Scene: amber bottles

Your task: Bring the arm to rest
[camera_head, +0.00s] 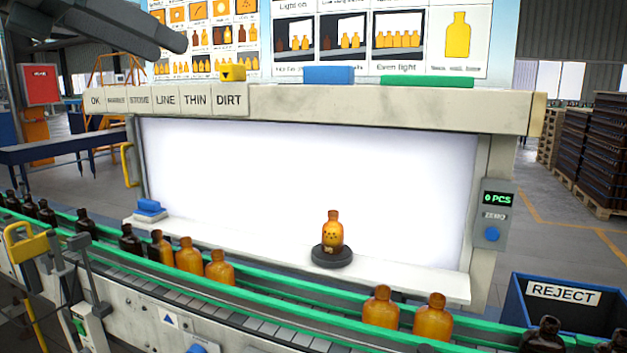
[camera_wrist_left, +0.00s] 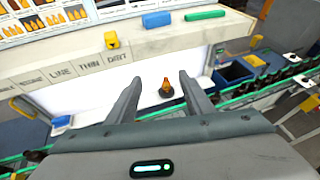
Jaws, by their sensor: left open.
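My left gripper (camera_head: 172,38) hangs at the upper left in the head view, in front of the wall charts and above the light box. In the left wrist view its two fingers (camera_wrist_left: 157,82) are spread, with nothing between them. An amber bottle (camera_head: 332,236) with dark marks stands upright on a round black disc (camera_head: 332,257) before the lit white panel. The bottle also shows in the left wrist view (camera_wrist_left: 166,88), beyond the fingers and apart from them. My right gripper is in neither view.
A yellow block (camera_head: 232,72) sits on the light box ledge above the DIRT label. Blue (camera_head: 329,75) and green (camera_head: 427,81) blocks lie farther right. Amber bottles (camera_head: 188,256) stand along the green-railed conveyor. A blue REJECT bin (camera_head: 565,297) is at the lower right.

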